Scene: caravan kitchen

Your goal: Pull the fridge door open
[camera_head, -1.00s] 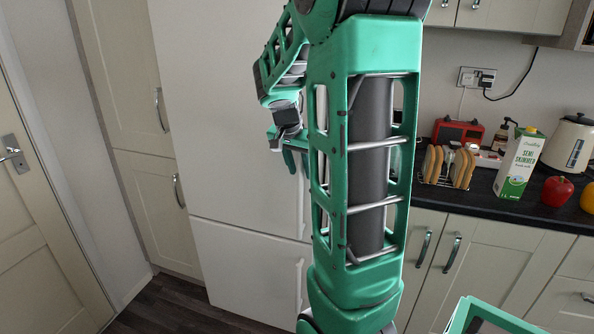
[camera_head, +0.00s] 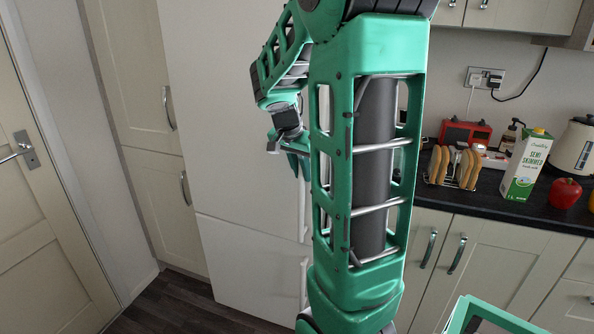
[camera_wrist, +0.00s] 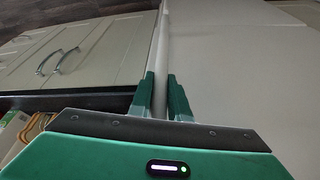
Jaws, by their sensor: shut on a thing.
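The fridge is tall and white, with a large upper door (camera_head: 230,120) and a lower door (camera_head: 250,268) parted by a horizontal seam. A pale upright handle (camera_head: 303,212) shows at the upper door's right edge, partly hidden by my arm. My gripper (camera_head: 297,160) is at that edge, partly behind my arm in the head view. In the wrist view, my gripper (camera_wrist: 165,98) has its green fingers on either side of a narrow white upright piece, the handle (camera_wrist: 160,103), and is shut on it. The door face (camera_wrist: 240,60) fills the right side there. No clear door gap shows.
Cream cupboards (camera_head: 150,80) stand left of the fridge, beside a room door (camera_head: 40,220). To the right, a dark worktop (camera_head: 480,205) over cupboards holds a toast rack (camera_head: 455,168), milk carton (camera_head: 527,165), red pepper (camera_head: 562,192) and kettle (camera_head: 575,145). Dark floor (camera_head: 170,300) shows at lower left.

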